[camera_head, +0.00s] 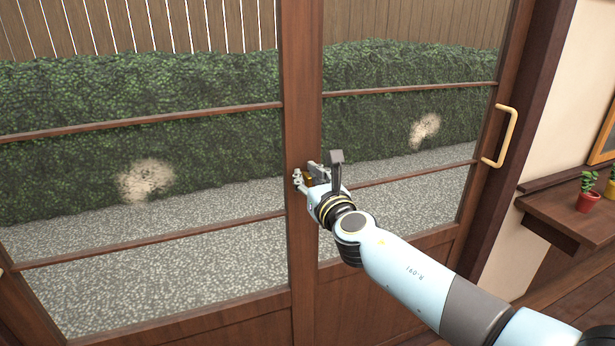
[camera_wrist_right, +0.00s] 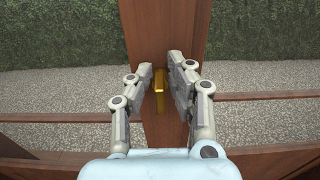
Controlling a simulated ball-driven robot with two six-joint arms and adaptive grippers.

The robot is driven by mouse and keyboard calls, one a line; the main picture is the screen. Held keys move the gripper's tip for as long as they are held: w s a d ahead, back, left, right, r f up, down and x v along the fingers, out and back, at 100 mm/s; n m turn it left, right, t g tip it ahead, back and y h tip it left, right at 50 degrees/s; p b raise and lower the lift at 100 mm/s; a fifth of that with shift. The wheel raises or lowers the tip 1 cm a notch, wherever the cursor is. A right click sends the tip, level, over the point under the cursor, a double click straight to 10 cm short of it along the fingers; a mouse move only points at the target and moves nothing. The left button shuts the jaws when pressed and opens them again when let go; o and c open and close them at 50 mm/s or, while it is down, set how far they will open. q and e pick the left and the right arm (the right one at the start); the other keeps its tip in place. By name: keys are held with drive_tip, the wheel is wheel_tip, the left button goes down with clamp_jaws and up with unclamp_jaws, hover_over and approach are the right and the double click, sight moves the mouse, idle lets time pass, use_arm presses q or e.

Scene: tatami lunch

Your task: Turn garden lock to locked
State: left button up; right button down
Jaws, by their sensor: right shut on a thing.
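The garden lock is a small gold latch on the brown middle post of the sliding glass doors. In the right wrist view the gold latch (camera_wrist_right: 159,82) stands roughly upright between my two fingers. In the head view my right gripper (camera_head: 311,178) is at the post and mostly covers the latch. It also shows in the right wrist view (camera_wrist_right: 160,74), its fingers on both sides of the latch and shut on it. My left gripper is in neither view.
The middle post (camera_head: 300,90) stands between two glass panes. A light curved door handle (camera_head: 512,135) is on the right frame. A wooden shelf (camera_head: 565,212) with a small red potted plant (camera_head: 588,200) is at the right. Gravel and hedge lie behind the glass.

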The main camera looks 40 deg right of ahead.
drive_tip(key=m, duration=0.1)
drive_tip(key=m+b, duration=0.1)
drive_tip(key=m, duration=0.1)
drive_tip(key=m+b, duration=0.1)
drive_tip(key=shift+s+d+f+m, duration=0.1)
drive_tip(key=shift+d+f+m, duration=0.1)
drive_tip(key=shift+d+m, duration=0.1)
drive_tip(key=m+b, duration=0.2)
drive_tip(key=m, duration=0.2)
drive_tip(key=shift+d+f, duration=0.15)
drive_tip(key=shift+s+d+f+m+b, duration=0.1)
drive_tip(key=shift+f+m+b, duration=0.1)
drive_tip(key=shift+m+b, duration=1.6)
drive_tip(key=shift+d+f+m+b, duration=0.15)
drive_tip(key=shift+m+b, duration=0.5)
drive_tip(key=shift+m, duration=2.15)
